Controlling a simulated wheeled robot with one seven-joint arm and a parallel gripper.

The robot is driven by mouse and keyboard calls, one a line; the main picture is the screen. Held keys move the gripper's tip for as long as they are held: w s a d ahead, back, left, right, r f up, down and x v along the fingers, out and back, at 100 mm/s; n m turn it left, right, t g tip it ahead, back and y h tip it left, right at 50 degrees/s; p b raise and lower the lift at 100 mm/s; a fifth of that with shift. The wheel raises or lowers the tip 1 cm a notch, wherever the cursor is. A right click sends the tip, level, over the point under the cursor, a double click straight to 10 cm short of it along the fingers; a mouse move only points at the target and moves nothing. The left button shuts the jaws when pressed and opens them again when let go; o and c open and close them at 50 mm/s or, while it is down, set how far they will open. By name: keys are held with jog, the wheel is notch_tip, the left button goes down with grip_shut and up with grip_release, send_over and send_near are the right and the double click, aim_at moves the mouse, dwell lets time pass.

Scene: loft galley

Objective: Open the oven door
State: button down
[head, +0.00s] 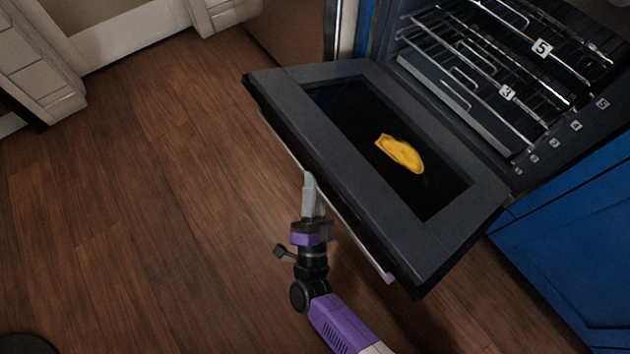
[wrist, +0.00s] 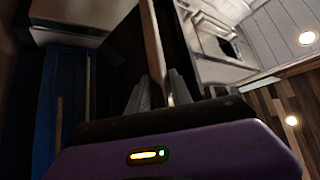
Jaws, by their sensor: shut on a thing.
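The oven door (head: 305,92) is swung down and open in the head view, close to flat, with its dark glass facing up. Its long bar handle (head: 355,238) runs along the door's outer edge. My gripper (head: 309,180) is at that edge, with its fingers shut on the handle around its middle. In the wrist view the fingers (wrist: 156,92) close on either side of the bar (wrist: 155,50). The oven cavity behind the door shows wire racks (head: 470,60). The exact finger contact is partly hidden in the head view.
A yellow cloth-like item (head: 400,153) lies on the door's glass. Blue cabinets (head: 575,250) stand to the right of the oven. Pale cabinets (head: 110,35) stand at the upper left.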

jog(key=c, duration=1.2)
grip_release()
jog(key=shift+w+d+f, duration=0.1)
jog(key=shift+w+d, duration=0.15)
jog(key=shift+d, duration=0.15)
jog(key=shift+c, duration=0.2)
jog(key=shift+s+a, duration=0.15)
jog(key=shift+s, duration=0.05)
jog(key=v, duration=0.7)
jog(key=shift+s+f, duration=0.15)
jog(key=shift+s, duration=0.05)
